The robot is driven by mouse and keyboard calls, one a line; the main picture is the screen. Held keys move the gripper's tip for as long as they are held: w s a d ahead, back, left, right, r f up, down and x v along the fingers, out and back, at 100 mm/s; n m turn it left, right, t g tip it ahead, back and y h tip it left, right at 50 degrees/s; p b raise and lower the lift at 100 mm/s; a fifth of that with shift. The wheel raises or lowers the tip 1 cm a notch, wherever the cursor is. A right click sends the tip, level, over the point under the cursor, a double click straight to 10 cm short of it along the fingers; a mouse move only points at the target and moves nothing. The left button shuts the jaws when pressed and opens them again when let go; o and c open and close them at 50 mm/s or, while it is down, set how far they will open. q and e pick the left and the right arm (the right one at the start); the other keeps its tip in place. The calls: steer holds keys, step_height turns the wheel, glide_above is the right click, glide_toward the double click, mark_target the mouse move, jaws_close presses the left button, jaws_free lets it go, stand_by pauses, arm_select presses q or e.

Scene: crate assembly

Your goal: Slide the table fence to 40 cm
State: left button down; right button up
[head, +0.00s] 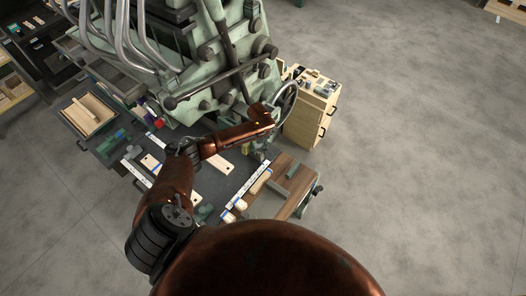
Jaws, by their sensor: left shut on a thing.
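My left arm reaches over the machine's work table, and its gripper (259,152) points down at the far end of the white marked scale (251,186). The gripper is small and partly hidden by my wrist; it is shut on what looks like the end of the table fence. The fence's outline is hard to make out among the pale bars beside the scale. The scale's numbers are too small to read. The brown wooden table part (287,187) lies just right of the scale. My right gripper is not in view.
The large green machine (200,60) stands behind the table, with a handwheel (287,101) close to my wrist. A wooden cabinet (312,112) with small items on top stands to the right. A wooden tray (91,115) lies at left. The floor at right is clear.

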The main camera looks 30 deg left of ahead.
arm_select(q)
steer(key=shift+w+r, duration=0.1)
steer(key=shift+w, duration=0.05)
steer(key=c, duration=1.8)
jaws_free()
steer(key=shift+w, duration=0.15)
step_height(320, 180, up, 12)
steer(key=shift+f, duration=0.1)
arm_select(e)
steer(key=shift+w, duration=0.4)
